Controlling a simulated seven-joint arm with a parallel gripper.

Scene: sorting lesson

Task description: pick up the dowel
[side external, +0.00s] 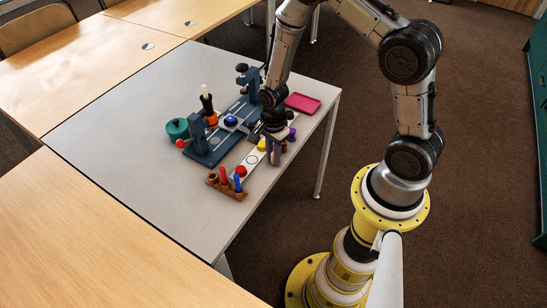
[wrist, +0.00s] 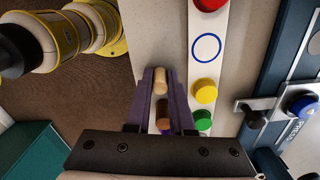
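A short pale wooden cylinder, which looks like the dowel (wrist: 160,80), lies between the fingertips of my gripper (wrist: 160,78) in the wrist view. The two purple fingers flank it closely; whether they touch it is too small to tell. A brown piece (wrist: 163,114) shows further back between the fingers; I cannot tell whether it belongs to the dowel. In the side view my gripper (side external: 277,155) points down low over the grey table (side external: 120,120), beside the white strip. I cannot make out the dowel there.
The white strip (wrist: 206,62) carries red, yellow (wrist: 205,90) and green (wrist: 202,119) pieces. A dark blue fixture (side external: 205,155) stands behind my gripper. A brown rack (side external: 227,189) with coloured pegs, a teal pot (side external: 177,129) and a pink tray (side external: 302,103) are nearby. The table's left part is clear.

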